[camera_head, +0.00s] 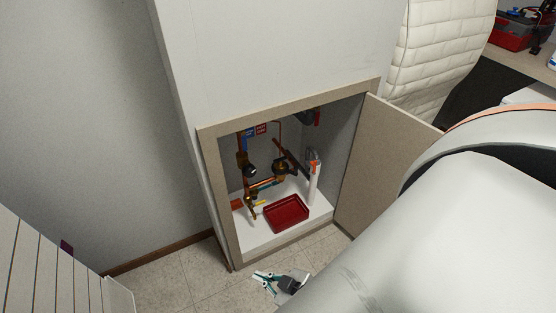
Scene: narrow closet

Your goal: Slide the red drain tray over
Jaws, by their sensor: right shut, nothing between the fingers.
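The red drain tray (286,214) is a shallow rectangular tray. It lies on the white floor of the open low cabinet, towards the front and right of the pipes. My right gripper (265,281) shows small at the bottom, below the cabinet opening in the picture, outside it and apart from the tray. It is shut and empty. My white right arm fills the lower right and hides much of the floor there. My left gripper is not in view.
Copper pipes with valves and gauges (280,168) stand behind the tray. A white upright pipe (314,182) stands to its right. The cabinet frame (213,190) borders the opening. The door (385,165) stands open at right. Tiled floor (180,282) is clear at left.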

